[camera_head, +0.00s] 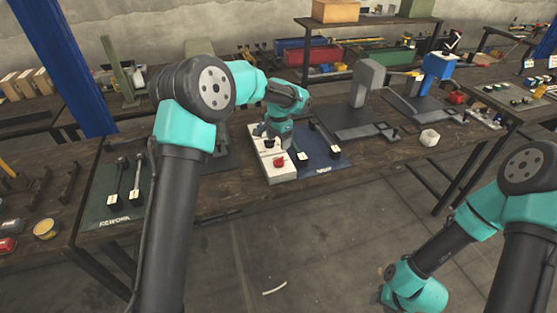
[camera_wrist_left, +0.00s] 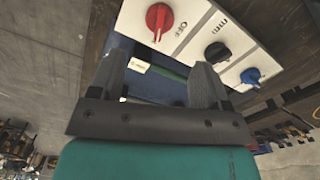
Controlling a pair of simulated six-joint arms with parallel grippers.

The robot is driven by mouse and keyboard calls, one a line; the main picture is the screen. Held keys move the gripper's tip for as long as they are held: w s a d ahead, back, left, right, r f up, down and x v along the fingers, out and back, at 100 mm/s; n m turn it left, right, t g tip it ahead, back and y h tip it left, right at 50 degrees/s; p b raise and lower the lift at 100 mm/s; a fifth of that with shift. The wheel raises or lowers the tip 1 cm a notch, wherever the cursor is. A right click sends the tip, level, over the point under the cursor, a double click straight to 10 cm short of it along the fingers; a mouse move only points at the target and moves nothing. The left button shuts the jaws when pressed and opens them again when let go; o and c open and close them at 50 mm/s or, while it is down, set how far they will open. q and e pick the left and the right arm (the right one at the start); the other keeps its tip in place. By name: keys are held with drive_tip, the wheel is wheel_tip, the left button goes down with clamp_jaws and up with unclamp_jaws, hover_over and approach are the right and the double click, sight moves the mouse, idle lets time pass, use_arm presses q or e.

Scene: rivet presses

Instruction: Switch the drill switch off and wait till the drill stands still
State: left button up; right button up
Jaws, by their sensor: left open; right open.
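A white switch box (camera_head: 284,173) stands on the bench in the head view, with a red knob (camera_head: 279,162) near its front end. In the left wrist view the box shows the red knob (camera_wrist_left: 159,20), a black knob (camera_wrist_left: 217,53) and a blue knob (camera_wrist_left: 251,76) in a row. Dark lettering that looks like OFF is beside the red knob. My left gripper (camera_wrist_left: 158,82) is open and empty, close to the box, with its fingers apart from the red knob. In the head view its fingertips are hard to make out. My right gripper is below the picture edge. I cannot tell which knob is the drill's or whether a drill turns.
A blue mat (camera_head: 325,160) with black-handled levers lies right of the box. A green mat (camera_head: 103,205) with two levers lies left. A grey press (camera_head: 368,82) and a blue press (camera_head: 437,68) stand further right. A white block (camera_head: 429,138) sits near the bench's front edge.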

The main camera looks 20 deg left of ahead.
sight(278, 159)
use_arm(q)
wheel_tip(278, 159, down, 10)
drive_tip(key=shift+r, duration=0.1)
drive_tip(key=shift+c, duration=0.3)
drive_tip(key=c, duration=0.9)
drive_tip(key=shift+o, duration=0.2)
drive_tip(key=shift+n, duration=0.3)
drive_tip(key=n, duration=0.9)
drive_tip(key=shift+n, duration=2.2)
